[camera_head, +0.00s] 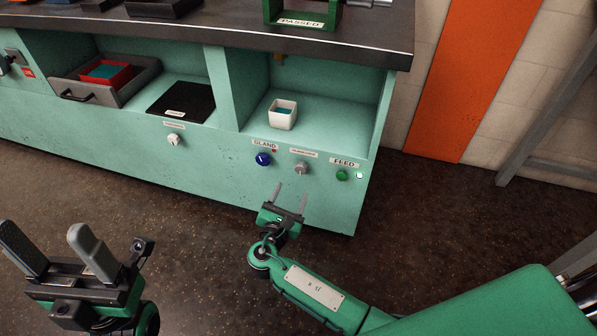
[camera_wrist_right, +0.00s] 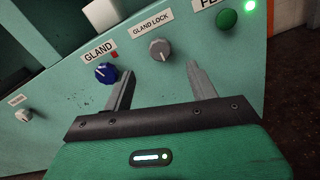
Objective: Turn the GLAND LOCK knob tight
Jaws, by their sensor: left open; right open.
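The grey GLAND LOCK knob (camera_head: 301,168) is on the front panel of the green bench, under its label. In the right wrist view the knob (camera_wrist_right: 159,49) shows beyond my fingers, between their tips and a little further up. My right gripper (camera_head: 291,193) is open and empty, just below and in front of the knob, apart from it. Its two fingers (camera_wrist_right: 158,82) point at the panel. My left gripper (camera_head: 40,240) is open and empty at the lower left, over the floor, far from the panel.
A blue GLAND knob (camera_head: 263,159) sits left of the grey knob, with a small red mark by its label. A green FEED button (camera_head: 342,175) and a lit lamp (camera_head: 360,176) are to the right. A white knob (camera_head: 174,140) is further left. A white cup (camera_head: 282,114) stands on the shelf above.

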